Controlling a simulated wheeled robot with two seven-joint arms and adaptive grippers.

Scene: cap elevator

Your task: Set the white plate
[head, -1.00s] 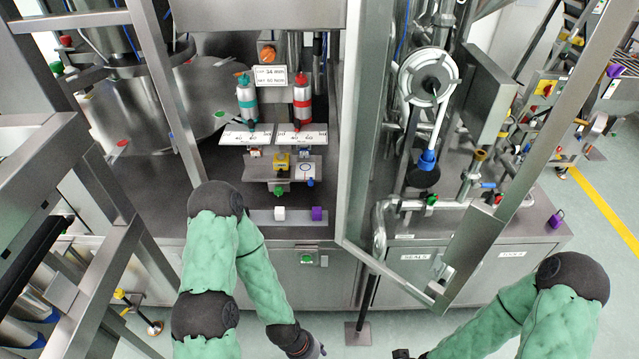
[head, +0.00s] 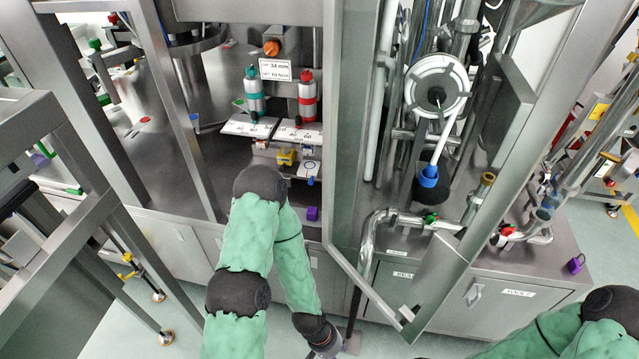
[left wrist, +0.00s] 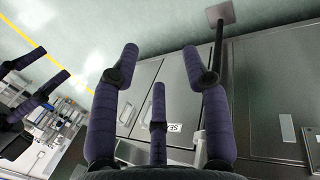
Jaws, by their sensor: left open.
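Two white plates with printed scales lie side by side on the machine in the head view: the left white plate (head: 248,127) below a teal-banded bottle (head: 254,92), the right white plate (head: 299,136) below a red-banded bottle (head: 307,98). Which one the task means, I cannot tell. My left gripper (head: 325,342) is low at the bottom of the head view, well below the plates. In the left wrist view its fingers (left wrist: 165,75) are spread and empty, facing cabinet doors and floor. Dark purple fingers of my right gripper (left wrist: 38,80) show at the left edge there, partly cut off.
A sign (head: 275,70) stands above the plates, with an orange knob (head: 271,48) over it. A yellow part (head: 285,157) and a purple block (head: 312,213) are below the plates. My left forearm covers part of the lower deck.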

